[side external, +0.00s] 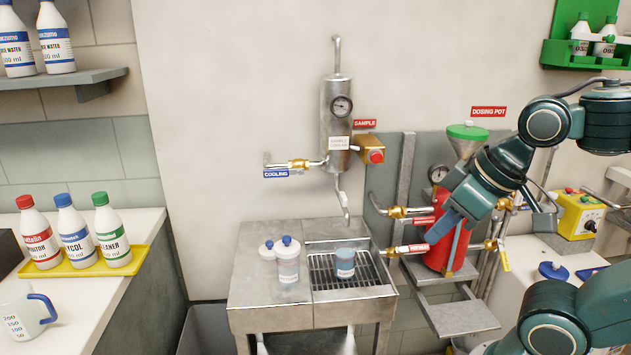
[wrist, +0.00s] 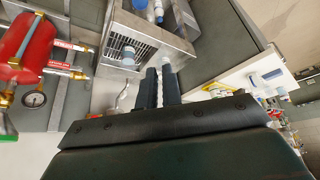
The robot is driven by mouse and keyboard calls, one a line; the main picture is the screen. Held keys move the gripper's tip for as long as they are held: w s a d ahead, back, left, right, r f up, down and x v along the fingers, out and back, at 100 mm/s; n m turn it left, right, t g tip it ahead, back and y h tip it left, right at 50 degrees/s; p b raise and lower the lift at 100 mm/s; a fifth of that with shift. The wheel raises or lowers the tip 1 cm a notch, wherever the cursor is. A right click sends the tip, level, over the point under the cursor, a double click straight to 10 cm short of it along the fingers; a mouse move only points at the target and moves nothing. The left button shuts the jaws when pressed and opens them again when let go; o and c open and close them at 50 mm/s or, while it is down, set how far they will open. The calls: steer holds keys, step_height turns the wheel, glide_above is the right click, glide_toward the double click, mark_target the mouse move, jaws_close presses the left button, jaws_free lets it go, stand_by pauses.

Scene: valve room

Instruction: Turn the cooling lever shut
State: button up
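The cooling line leaves the left of the steel sample cooler (side external: 336,110) on the wall. It carries a brass valve (side external: 298,164), with a blue COOLING label (side external: 283,174) just below. The lever is too small to make out clearly, so I cannot tell its angle. My gripper (side external: 450,226) is to the right of and lower than the valve, in front of the red dosing pot, and touches nothing that I can see. In the wrist view, my gripper's two dark fingers (wrist: 161,84) stand a narrow gap apart with nothing evident held between them. The cooling valve is not identifiable there.
The red dosing pot (side external: 447,238) has brass valves on its left and right. The wall left of the cooler is clear.

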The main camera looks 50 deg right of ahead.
steer(key=o, duration=0.7)
steer(key=shift+w+d, duration=0.1)
steer(key=shift+w, duration=0.15)
steer(key=n+t+h, duration=0.7)
steer(key=n+h, duration=0.2)
steer(key=h, duration=0.4)
glide_toward(275, 174)
steer(key=shift+v, duration=1.6)
steer(key=shift+d, duration=0.2)
steer(key=x, duration=1.3)
steer(key=shift+w+d, duration=0.1)
steer(key=shift+w, duration=0.15)
